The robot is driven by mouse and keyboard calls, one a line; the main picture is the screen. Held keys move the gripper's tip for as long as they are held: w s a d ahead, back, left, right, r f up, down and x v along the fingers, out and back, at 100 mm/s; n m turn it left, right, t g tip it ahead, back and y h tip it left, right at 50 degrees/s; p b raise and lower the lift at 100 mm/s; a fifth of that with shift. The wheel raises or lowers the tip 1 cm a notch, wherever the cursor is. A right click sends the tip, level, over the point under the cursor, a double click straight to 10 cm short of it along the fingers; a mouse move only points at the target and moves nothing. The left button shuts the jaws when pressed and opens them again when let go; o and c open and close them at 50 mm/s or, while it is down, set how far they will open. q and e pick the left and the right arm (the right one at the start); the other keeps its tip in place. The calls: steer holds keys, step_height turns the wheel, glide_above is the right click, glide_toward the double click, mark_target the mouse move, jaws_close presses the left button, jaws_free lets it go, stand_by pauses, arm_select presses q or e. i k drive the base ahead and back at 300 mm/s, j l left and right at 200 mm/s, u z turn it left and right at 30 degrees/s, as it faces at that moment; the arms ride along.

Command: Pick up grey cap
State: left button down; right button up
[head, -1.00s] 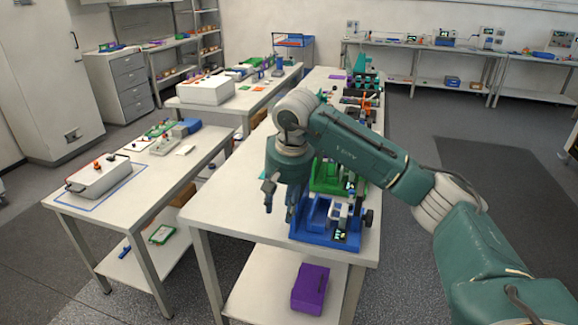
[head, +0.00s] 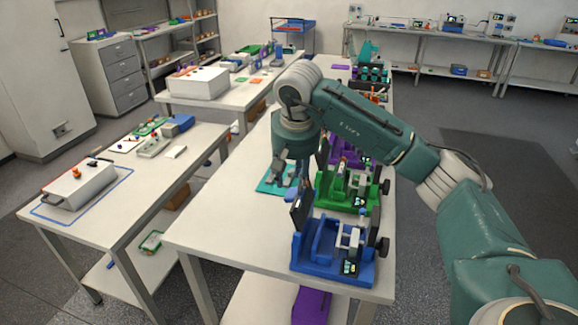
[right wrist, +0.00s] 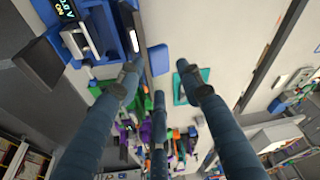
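I cannot make out the grey cap for certain in either view. My right gripper (head: 286,180) hangs over the long white table (head: 237,205), above or beside a teal plate (head: 264,187), partly covering it. In the right wrist view the fingers of my right gripper (right wrist: 160,78) are spread apart with nothing between them. The teal plate (right wrist: 205,75) lies behind the right-hand finger there. A blue device (head: 325,270) stands nearer on the table, with a green device (head: 350,197) behind it. My left gripper does not show.
A purple device (head: 335,152) stands behind the green one. A dark upright panel (head: 302,207) on the blue device is close to my right gripper. The table's front left part is bare. A side table (head: 110,220) with a white box (head: 82,185) stands at left.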

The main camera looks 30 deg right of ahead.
mark_target(290, 173)
steer(key=i+l, duration=0.7)
steer(key=i, duration=0.05)
